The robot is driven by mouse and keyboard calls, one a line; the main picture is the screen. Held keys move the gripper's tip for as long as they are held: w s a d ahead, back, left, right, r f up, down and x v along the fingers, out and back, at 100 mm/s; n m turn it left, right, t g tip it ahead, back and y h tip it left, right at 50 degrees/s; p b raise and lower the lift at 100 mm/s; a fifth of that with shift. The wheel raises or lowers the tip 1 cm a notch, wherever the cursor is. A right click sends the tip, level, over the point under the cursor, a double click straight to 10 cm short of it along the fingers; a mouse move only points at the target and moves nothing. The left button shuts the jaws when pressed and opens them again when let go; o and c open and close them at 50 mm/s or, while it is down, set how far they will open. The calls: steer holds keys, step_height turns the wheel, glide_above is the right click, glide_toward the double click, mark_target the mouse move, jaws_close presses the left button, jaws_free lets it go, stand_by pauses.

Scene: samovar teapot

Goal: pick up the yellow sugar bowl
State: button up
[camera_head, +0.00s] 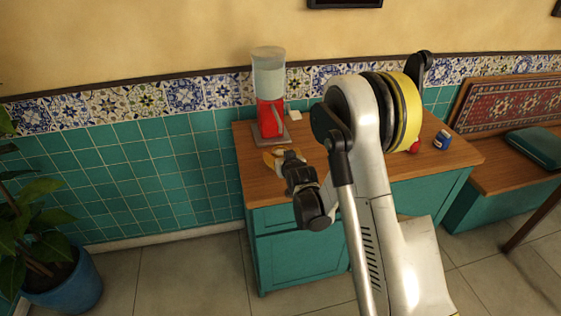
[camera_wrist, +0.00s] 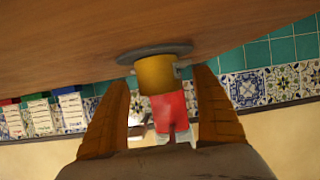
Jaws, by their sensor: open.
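The yellow sugar bowl (camera_wrist: 156,74) shows in the wrist view, which looks upside down. It is at a round grey disc (camera_wrist: 128,56) on the wooden counter top, and a small handle shows at its side. My gripper (camera_wrist: 161,88) is open, its two orange-brown fingers on either side of the bowl in the picture; I cannot tell whether they touch it. In the head view my gripper (camera_head: 283,160) is low over the left front of the counter. A small yellow-orange patch shows at its tip; I cannot tell whether that is bowl or finger.
The wooden counter (camera_head: 245,170) carries a red dispenser with a clear top (camera_head: 268,95), close behind my gripper. A small white item (camera_head: 295,115) is beside it. A blue jar (camera_head: 441,140) and a red item (camera_head: 414,146) are at the right. A tiled wall stands behind.

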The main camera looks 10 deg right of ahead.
steer(key=shift+w+f, duration=0.25)
steer(key=shift+w, duration=0.35)
steer(key=shift+r, duration=0.1)
steer(key=c, duration=1.5)
steer(key=shift+o, duration=0.2)
